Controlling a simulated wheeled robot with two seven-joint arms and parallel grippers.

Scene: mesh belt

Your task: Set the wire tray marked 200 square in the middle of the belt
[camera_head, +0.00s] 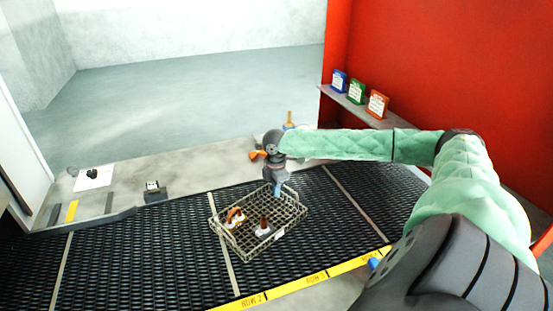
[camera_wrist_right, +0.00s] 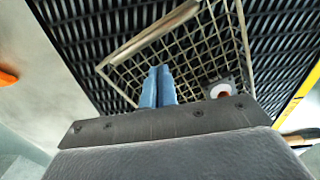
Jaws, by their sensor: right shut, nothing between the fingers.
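The wire tray (camera_head: 276,244) stands on the dark mesh belt (camera_head: 130,255), turned askew to the belt's edges, its left part by a pale cross line. I cannot read its mark. Two small items with white bases and brown or orange tops, a left one (camera_head: 235,216) and a right one (camera_head: 264,229), stand in it. My right gripper (camera_head: 278,190) points down at the tray's far rim, blue fingers together. In the right wrist view the shut fingers (camera_wrist_right: 158,85) overlap the tray's mesh (camera_wrist_right: 190,50), with nothing between them; contact is unclear. My left gripper is not in view.
A yellow marked strip (camera_head: 310,282) runs along the belt's near edge. A pale ledge with a small dark block (camera_head: 154,192) lies beyond the belt. Blue, green and orange cards (camera_head: 357,91) stand on a shelf by the red wall. The belt left of the tray is clear.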

